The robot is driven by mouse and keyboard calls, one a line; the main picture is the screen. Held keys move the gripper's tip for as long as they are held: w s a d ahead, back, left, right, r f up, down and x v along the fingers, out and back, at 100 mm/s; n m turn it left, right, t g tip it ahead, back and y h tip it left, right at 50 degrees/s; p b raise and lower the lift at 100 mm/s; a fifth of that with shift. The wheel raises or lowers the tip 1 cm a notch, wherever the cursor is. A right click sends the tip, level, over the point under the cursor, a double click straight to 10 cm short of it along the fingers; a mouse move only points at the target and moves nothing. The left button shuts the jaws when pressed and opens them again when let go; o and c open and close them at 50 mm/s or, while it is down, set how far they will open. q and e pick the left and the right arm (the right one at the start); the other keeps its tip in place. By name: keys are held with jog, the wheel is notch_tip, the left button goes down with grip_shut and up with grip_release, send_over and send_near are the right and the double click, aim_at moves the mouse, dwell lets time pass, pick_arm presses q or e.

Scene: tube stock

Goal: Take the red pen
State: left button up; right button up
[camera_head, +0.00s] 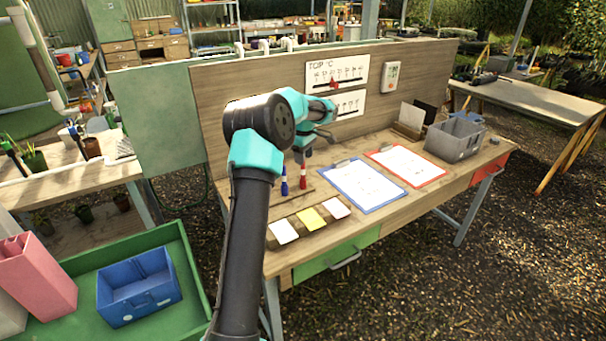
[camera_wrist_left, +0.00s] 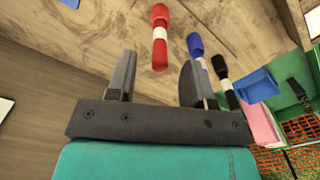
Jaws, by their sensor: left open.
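The red pen (camera_head: 303,176), with a white band, stands upright on the wooden bench beside the blue pen (camera_head: 284,182). My left gripper (camera_head: 304,158) is just above the red pen, pointing down. In the left wrist view the gripper (camera_wrist_left: 157,60) is open and empty. There the red pen (camera_wrist_left: 159,30) lines up with the gap between the fingers, its near end overlapping the gap; I cannot tell the exact depth. The blue pen (camera_wrist_left: 196,45) and a black pen (camera_wrist_left: 221,69) are to the right of it. My right gripper is not in view.
A blue clipboard (camera_head: 347,197) and a red clipboard (camera_head: 425,181) lie to the right of the pens. White and yellow note pads (camera_head: 311,219) lie in front. A wooden back panel (camera_head: 215,100) rises behind. A grey bin (camera_head: 443,147) stands at the bench's right.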

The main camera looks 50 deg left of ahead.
aim_at(303, 173)
pick_arm(q)
jog(key=shift+a+f, duration=0.15)
jog(key=shift+f, duration=2.2)
jog(key=shift+c, duration=0.2)
grip_shut()
